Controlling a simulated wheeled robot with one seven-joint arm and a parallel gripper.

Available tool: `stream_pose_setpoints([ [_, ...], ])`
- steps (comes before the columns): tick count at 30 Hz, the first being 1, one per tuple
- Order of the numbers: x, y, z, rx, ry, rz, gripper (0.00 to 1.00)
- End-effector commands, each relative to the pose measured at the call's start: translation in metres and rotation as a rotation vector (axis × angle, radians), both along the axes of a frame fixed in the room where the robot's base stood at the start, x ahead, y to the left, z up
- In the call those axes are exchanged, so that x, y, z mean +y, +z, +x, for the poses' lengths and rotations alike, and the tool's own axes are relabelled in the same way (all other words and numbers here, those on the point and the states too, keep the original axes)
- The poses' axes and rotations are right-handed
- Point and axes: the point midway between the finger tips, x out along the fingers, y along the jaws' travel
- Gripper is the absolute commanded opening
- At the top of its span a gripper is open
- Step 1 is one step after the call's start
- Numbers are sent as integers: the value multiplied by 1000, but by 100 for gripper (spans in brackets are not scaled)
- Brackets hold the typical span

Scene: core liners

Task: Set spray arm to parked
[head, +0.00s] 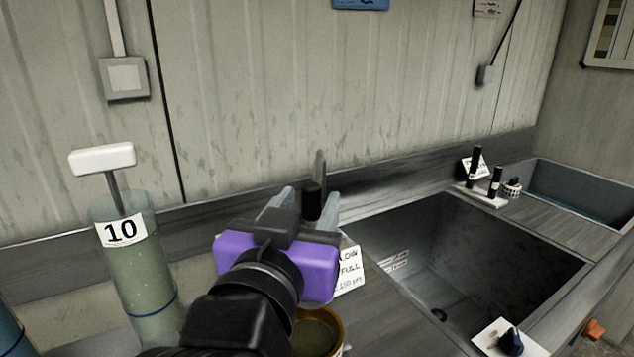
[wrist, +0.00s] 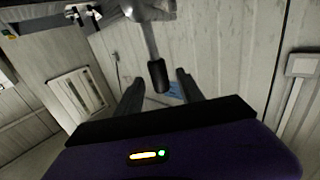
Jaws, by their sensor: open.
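The spray arm (wrist: 150,40) shows in the wrist view as a grey bar with a black grip (wrist: 158,75) at its end. In the head view its grey bar (head: 320,165) rises behind my gripper, and the black grip (head: 312,195) shows in front of the wall. My gripper (head: 308,203) has a purple body and is open. In the wrist view my gripper's fingertips (wrist: 157,80) stand on either side of the black grip, with gaps showing. The spray arm's base is hidden behind my gripper in the head view.
A sink basin (head: 470,250) lies right of my gripper, with a dark blue knob (head: 511,341) at its front edge. A cylinder marked 10 (head: 150,275) with a white T-handle (head: 103,158) stands at left. A sign (head: 349,270) and a brown-rimmed container (head: 318,335) are close by my gripper.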

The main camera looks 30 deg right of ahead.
Motion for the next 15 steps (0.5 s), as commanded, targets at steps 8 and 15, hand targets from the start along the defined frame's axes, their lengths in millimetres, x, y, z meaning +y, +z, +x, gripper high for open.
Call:
stream_pose_setpoints([
  [8, -28, 1, 30, 2, -1, -2, 45],
  [15, -35, 0, 39, 1, 1, -1, 45],
])
